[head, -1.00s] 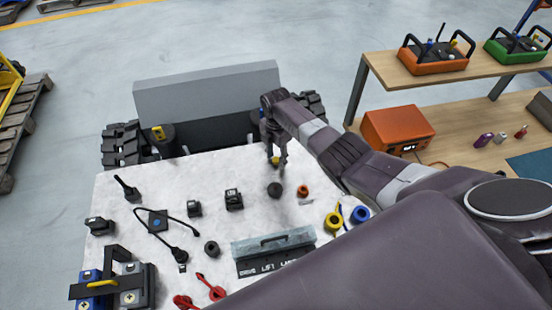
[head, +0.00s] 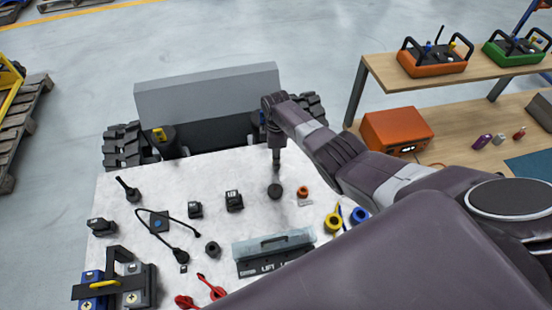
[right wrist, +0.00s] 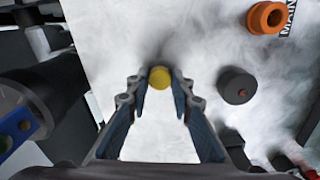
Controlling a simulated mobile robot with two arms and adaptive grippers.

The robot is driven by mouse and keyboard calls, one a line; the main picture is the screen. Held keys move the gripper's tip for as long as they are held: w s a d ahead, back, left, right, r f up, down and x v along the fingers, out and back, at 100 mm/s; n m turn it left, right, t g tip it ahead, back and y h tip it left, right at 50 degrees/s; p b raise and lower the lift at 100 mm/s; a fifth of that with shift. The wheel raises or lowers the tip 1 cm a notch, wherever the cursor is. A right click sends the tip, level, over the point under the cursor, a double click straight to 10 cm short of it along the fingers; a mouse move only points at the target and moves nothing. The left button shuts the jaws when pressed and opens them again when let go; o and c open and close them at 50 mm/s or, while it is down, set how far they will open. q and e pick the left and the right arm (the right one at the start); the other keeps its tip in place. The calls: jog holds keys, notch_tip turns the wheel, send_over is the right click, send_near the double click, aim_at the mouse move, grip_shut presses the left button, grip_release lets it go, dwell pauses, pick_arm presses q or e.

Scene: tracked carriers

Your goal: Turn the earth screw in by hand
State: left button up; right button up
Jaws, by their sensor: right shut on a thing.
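The earth screw, seen as a round yellow head (right wrist: 160,77), is between my right fingertips in the right wrist view. My right gripper (head: 276,163) points down at the far part of the white deck (head: 215,170), and it is shut on this yellow head. In the head view the fingers line up one behind the other and hide the screw. The screw's thread and how deep it sits cannot be seen. My left gripper is not in view.
A dark round knob (head: 274,190) and an orange ring (head: 302,192) stand close to my right gripper. Several black parts, a looped cable (head: 180,226) and a grey-blue cover (head: 273,243) lie on the deck. A grey raised panel (head: 207,91) stands behind it.

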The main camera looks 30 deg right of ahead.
jog(key=shift+m, duration=0.9)
jog(key=shift+o, duration=0.2)
jog(key=m, duration=0.3)
jog(key=shift+m+p, duration=0.3)
jog(key=shift+m, duration=0.1)
jog(key=m, duration=0.6)
jog(key=shift+m, duration=0.3)
jog(key=m, duration=0.4)
jog(key=shift+p, duration=0.35)
jog(key=shift+c, duration=0.2)
jog(key=m, duration=0.5)
